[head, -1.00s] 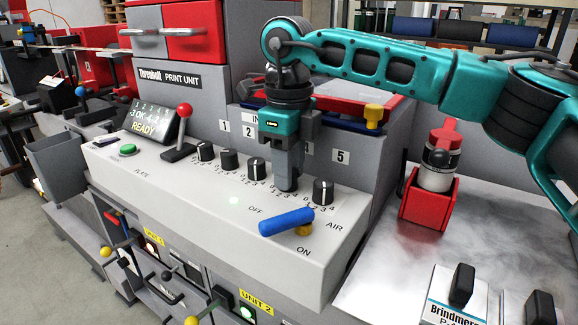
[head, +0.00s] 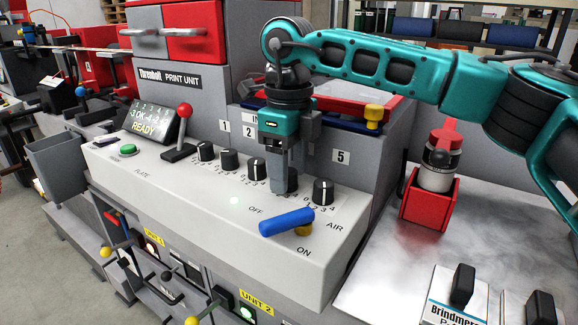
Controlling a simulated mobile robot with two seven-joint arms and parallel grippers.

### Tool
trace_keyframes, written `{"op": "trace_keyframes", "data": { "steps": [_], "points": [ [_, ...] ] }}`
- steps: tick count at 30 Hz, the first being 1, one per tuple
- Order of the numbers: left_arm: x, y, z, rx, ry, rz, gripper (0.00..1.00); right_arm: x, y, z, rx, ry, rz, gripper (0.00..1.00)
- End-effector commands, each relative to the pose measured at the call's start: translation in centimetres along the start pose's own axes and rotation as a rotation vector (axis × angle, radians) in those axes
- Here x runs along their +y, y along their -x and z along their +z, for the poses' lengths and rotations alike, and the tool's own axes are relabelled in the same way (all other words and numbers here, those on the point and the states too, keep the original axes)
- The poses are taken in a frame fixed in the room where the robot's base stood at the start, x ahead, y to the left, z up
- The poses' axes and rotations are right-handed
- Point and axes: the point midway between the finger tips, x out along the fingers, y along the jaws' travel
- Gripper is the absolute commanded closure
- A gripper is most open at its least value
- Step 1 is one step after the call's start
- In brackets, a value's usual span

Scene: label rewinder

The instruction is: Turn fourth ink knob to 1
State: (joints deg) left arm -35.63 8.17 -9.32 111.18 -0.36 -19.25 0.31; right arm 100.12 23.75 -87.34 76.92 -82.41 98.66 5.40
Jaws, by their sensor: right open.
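A row of black ink knobs runs along the white sloped control panel (head: 180,190), each over a small number scale. The fourth ink knob (head: 292,180) is partly hidden behind my right gripper (head: 283,186), and its pointer and scale cannot be read. My right gripper points straight down at this knob, open, with its fingertips at knob height; one finger stands in front of the knob, and I cannot tell whether it touches. The third knob (head: 257,169) is to its left and the fifth knob (head: 323,192) to its right. My left gripper is out of view.
A blue air lever (head: 287,221) lies just in front of the knobs. A red-knobbed lever (head: 183,113) and a lit READY display (head: 150,122) stand at the left. A red holder with a bottle (head: 428,203) stands on the metal table at right.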

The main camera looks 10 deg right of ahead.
Motion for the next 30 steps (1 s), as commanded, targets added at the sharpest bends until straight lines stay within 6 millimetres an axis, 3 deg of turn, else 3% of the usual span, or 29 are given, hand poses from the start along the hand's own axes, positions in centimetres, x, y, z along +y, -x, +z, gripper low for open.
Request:
{"op": "trace_keyframes", "data": {
  "steps": [5, 19, 24, 30],
  "points": [
    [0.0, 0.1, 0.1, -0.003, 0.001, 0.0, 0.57, 0.0, 1.6, 0.1, -0.003, -0.001, -0.001, 0.41],
    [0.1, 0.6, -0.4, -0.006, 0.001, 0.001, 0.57, 0.0, 11.1, 0.1, -0.002, -0.001, -0.001, 0.41],
    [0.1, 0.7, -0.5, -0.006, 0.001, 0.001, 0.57, 0.0, 12.7, 0.0, -0.001, 0.0, 0.0, 0.41],
    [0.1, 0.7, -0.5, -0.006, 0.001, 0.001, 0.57, 0.0, 12.9, 0.0, 0.0, 0.0, 0.001, 0.41]
  ]
}}
